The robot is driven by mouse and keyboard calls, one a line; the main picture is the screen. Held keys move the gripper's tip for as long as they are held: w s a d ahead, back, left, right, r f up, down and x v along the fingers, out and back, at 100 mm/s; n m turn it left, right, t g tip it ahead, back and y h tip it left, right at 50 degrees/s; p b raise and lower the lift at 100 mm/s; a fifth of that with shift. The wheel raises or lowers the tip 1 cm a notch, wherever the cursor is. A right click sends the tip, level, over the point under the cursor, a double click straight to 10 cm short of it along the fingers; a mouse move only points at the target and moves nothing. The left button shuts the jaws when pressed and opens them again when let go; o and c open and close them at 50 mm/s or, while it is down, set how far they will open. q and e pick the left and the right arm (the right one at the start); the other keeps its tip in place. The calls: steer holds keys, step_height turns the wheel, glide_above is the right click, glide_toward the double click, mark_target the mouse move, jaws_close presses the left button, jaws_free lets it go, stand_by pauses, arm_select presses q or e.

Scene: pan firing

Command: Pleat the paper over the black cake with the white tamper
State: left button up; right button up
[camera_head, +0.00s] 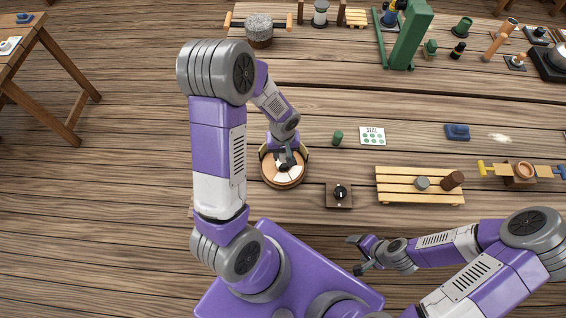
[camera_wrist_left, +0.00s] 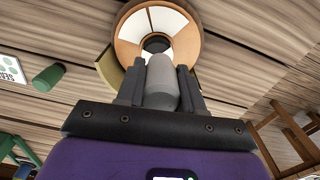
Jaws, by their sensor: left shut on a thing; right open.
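A round wooden dish (camera_head: 283,183) stands near the table's front edge; it also shows in the wrist view (camera_wrist_left: 128,55). White paper panels (camera_wrist_left: 168,18) lie in it, spread around a dark centre (camera_wrist_left: 157,44) that looks like the black cake. My left gripper (camera_head: 285,160) is shut on a pale grey, rounded tamper (camera_wrist_left: 162,82) over the dish. The tamper's lower end overlaps the dark centre in the wrist view; I cannot tell whether it touches. My right gripper (camera_head: 360,256) is open and empty in front of the table, apart from everything.
A green cylinder (camera_head: 337,138) and a SEAL card (camera_head: 372,136) lie right of the dish. A wooden block with a black round top (camera_head: 339,194) is close by. A slatted rack (camera_head: 420,197) holds a grey puck and a brown cylinder. A green press (camera_head: 407,40) stands behind.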

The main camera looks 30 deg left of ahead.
arm_select(q)
steer(key=d+b, duration=0.1)
steer(key=w+d+f+b, duration=0.1)
steer(key=d, duration=0.1)
steer(key=d+b, duration=0.1)
steer(key=shift+w+d+f, duration=0.2)
steer(key=shift+d+f, duration=0.15)
steer(key=shift+f, duration=0.1)
steer(key=shift+a+f+b, duration=0.25)
steer(key=shift+f+b, duration=0.2)
steer(key=shift+f, duration=0.05)
steer(key=shift+a+f+b, duration=0.2)
steer(key=shift+f+b, duration=0.25)
steer(key=shift+a+f, duration=0.2)
steer(key=shift+a, duration=1.35)
steer(key=shift+f+b, duration=0.4)
steer(key=shift+b, duration=0.15)
steer(key=shift+r+p, duration=2)
steer(key=shift+r, duration=0.6)
